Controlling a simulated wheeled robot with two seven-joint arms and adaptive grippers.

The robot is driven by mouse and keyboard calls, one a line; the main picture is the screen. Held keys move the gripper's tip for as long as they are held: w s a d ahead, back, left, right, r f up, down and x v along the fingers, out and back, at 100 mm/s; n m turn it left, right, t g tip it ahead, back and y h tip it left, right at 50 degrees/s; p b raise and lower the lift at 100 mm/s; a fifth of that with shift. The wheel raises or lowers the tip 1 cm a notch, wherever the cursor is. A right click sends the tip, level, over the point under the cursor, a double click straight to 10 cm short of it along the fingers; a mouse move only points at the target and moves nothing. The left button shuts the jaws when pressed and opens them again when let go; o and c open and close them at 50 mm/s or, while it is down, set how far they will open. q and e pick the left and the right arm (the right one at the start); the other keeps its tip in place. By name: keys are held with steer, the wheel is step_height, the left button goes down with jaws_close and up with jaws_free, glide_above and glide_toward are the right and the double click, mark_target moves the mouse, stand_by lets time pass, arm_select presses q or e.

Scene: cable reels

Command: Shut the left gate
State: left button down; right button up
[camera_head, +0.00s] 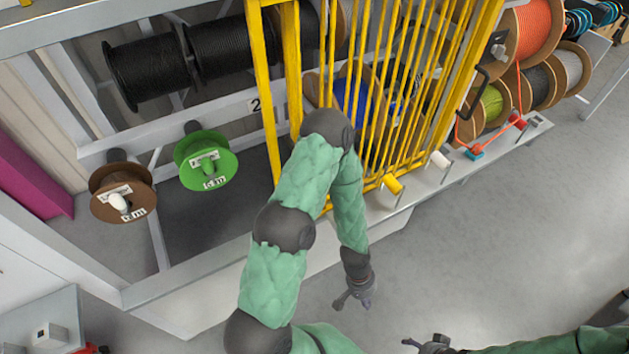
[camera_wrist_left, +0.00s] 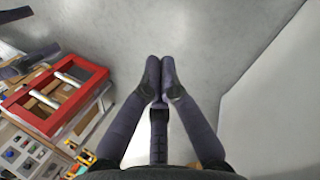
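A yellow barred gate (camera_head: 460,75) stands upright at the rack, right of the middle in the head view. Blue reels show between its bars. The rack section left of it, with black reels, has no bars in front. I cannot tell whether the bars are one gate or two overlapping. My left gripper (camera_head: 355,298) hangs below and in front of the bars, over the grey floor, apart from the gate. In the left wrist view its fingertips (camera_wrist_left: 161,80) meet, with nothing between them. My right gripper (camera_head: 424,344) is at the bottom edge, partly cut off.
A green reel (camera_head: 187,160) and a brown reel (camera_head: 107,199) stick out at the left. An orange reel (camera_head: 533,32) and others are on the right. A red frame (camera_wrist_left: 58,95) shows in the left wrist view. The floor (camera_head: 490,255) at right is clear.

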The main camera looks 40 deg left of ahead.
arm_select(q)
steer(key=w+a+r+n+g+y+p, duration=0.1)
steer(key=w+a+r+n+y+p, duration=0.3)
steer(key=a+r, duration=0.55)
steer(key=w+a+r+n+g+y+p, duration=0.2)
steer(key=w+a+r+n+p, duration=0.35)
steer(key=r, duration=0.95)
steer(key=w+a+r+n+g+y+p, duration=0.1)
steer(key=w+a+r+n+y+p, duration=0.5)
steer(key=r, duration=0.6)
steer(key=s+a+f+m+h, duration=0.1)
steer(key=s+a+f+h, duration=0.1)
steer(key=s+a+f, duration=0.4)
steer(key=shift+s+f+m+b, duration=0.35)
steer(key=shift+s+f, duration=0.55)
steer(key=shift+s, duration=0.65)
